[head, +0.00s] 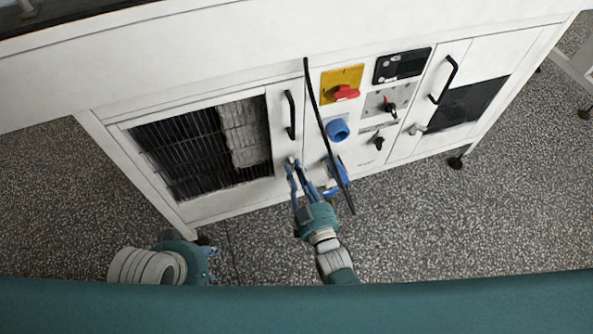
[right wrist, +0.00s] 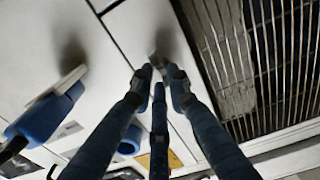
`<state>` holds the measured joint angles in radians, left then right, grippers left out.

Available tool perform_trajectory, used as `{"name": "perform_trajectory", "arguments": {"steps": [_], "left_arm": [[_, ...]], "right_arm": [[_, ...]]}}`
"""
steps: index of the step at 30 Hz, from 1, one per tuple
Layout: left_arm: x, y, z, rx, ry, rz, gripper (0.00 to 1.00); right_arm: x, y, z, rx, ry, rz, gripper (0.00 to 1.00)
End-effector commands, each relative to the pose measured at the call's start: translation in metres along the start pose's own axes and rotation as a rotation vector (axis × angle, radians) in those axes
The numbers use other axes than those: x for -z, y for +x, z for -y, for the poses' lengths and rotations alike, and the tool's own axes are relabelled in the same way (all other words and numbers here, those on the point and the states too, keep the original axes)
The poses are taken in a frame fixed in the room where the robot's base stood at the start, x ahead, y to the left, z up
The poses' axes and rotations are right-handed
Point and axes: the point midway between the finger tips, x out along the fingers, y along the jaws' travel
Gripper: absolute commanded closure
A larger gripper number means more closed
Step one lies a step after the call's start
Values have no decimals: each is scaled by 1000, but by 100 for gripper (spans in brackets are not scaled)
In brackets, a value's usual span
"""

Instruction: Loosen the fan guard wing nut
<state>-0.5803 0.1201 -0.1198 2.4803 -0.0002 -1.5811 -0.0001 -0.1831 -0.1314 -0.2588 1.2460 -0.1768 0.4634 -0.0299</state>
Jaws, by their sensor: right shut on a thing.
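The fan guard (head: 190,156) is a dark barred grille in the left door of the white cabinet; its bars also show at the right of the right wrist view (right wrist: 275,60). A small grey wing nut (right wrist: 156,60) sits on the white panel beside it, partly hidden by my fingertips. My right gripper (head: 299,166) reaches up to the panel below the left door's black handle. In the right wrist view its fingertips (right wrist: 161,82) are shut on the nut, one on each side. My left gripper (head: 205,262) is low at the left, away from the cabinet; its fingers cannot be made out.
A long thin black rod (head: 326,125) crosses in front of the panel, close right of my right gripper. Near it are a blue socket (head: 338,130), a red switch (head: 345,92) on yellow and black knobs. The speckled floor (head: 450,220) is clear.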

Motion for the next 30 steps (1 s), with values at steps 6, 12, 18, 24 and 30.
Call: {"name": "perform_trajectory", "arguments": {"steps": [6, 12, 18, 24, 30], "left_arm": [[0, 0, 0, 0, 0, -1, 60], [0, 0, 0, 0, 0, -1, 60], [0, 0, 0, -1, 0, -1, 60], [0, 0, 0, 0, 0, -1, 60], [0, 0, 0, 0, 0, -1, 60]], "right_arm": [[-2, 0, 0, 0, -2, 3, 72], [-1, 0, 0, 0, 0, 2, 65], [-1, -4, 0, 0, 0, 2, 65], [-2, -35, 0, 1, 1, 5, 65], [-2, -79, 0, 2, -1, 4, 65]]}}
